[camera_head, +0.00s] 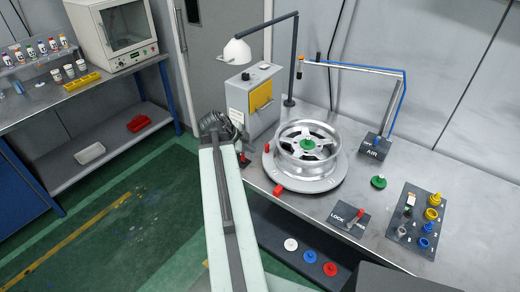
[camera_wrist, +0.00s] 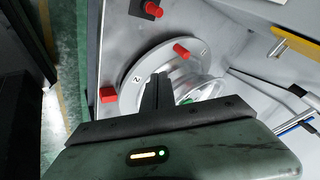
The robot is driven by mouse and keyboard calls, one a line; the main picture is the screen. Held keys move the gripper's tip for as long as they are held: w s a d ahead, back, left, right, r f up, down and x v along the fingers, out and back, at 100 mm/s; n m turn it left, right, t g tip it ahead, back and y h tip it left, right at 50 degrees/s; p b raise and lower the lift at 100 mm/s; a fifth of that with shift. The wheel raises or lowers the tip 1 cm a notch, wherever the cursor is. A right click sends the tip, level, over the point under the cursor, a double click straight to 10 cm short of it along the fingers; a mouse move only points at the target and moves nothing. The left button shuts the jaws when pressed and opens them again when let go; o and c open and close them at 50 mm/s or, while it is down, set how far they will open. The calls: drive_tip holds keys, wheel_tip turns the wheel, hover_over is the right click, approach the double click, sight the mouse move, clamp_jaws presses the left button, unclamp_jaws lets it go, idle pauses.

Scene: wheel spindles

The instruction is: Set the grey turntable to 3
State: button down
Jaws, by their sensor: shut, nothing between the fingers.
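The grey turntable (camera_head: 330,184) is a round disc on the bench, with a silver spoked wheel (camera_head: 334,146) lying flat on it and a green cap (camera_head: 309,145) at its centre. Red pegs (camera_head: 279,190) stick out from its rim. In the wrist view the turntable (camera_wrist: 127,98) shows a "2" on its rim, with another mark further right too small to read surely. A red peg (camera_wrist: 108,95) shows left of the "2" and another (camera_wrist: 181,50) above. My gripper (camera_wrist: 159,78) is shut and empty, its fingers overlapping the turntable in view; contact is unclear. The head view hides the fingers.
A lock lever (camera_head: 358,217) stands in front of the turntable. A panel of coloured knobs (camera_head: 419,222) is at right, with a loose green cap (camera_head: 379,182) nearby. A grey box (camera_head: 252,100), lamp (camera_head: 237,52) and air hose arm (camera_head: 378,145) stand behind.

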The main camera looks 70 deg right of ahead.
drive_tip(key=b, duration=0.7)
approach(264, 157)
drive_tip(key=s+f, duration=0.3)
drive_tip(key=shift+s+d+f, duration=0.1)
drive_tip(key=shift+d+f, duration=0.2)
drive_tip(key=shift+d, duration=0.1)
drive_tip(key=d, duration=0.3)
drive_tip(key=shift+d+r, duration=0.2)
drive_tip(key=shift+d, duration=0.05)
drive_tip(key=shift+w+d, duration=0.25)
drive_tip(key=shift+d, duration=0.1)
